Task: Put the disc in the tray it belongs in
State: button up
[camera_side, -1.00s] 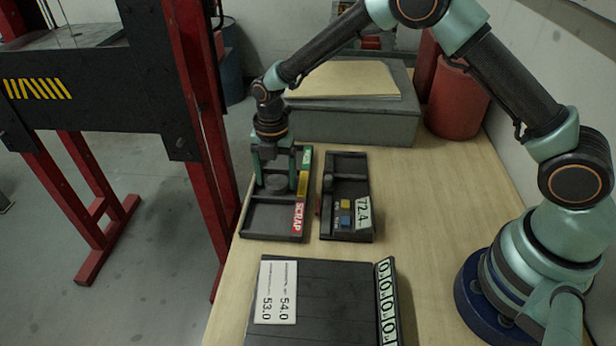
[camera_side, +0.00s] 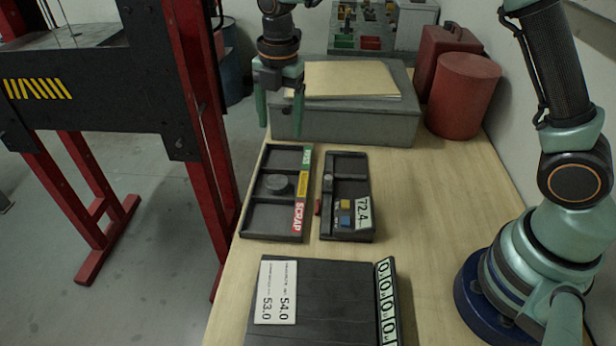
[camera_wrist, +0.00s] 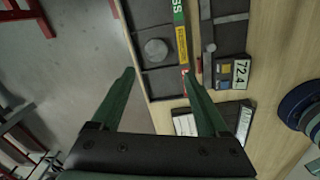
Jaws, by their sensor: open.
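The grey disc (camera_side: 277,184) lies in the middle compartment of a dark three-part tray (camera_side: 270,238), beside its yellow label. The far compartment has a green label and the near one a red SCRAP label; both are empty. In the wrist view the disc (camera_wrist: 156,50) lies flat, clear of the compartment walls on most sides. My gripper (camera_side: 280,112) is open and empty, raised above the tray's far end. Its two green fingers (camera_wrist: 160,75) stand wide apart in the wrist view.
A gauge unit (camera_side: 346,165) reading 72.4, with yellow and blue buttons, stands right of the tray. A dark plate with a card (camera_side: 276,292) showing 54.0 and 53.0 lies nearer. A grey box (camera_side: 350,125) and red canister (camera_side: 462,95) stand behind.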

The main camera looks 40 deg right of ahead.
jog(key=s+d+r+m+t, duration=0.2)
jog(key=s+d+r+m, duration=0.6)
jog(key=m, duration=0.3)
jog(key=s+d+r+m+t, duration=0.1)
jog(key=s+d+m+t, duration=0.2)
jog(key=s+m, duration=0.7)
jog(key=shift+s+d+r+m, duration=0.2)
jog(key=shift+d+m, duration=0.3)
jog(key=shift+m, duration=0.8)
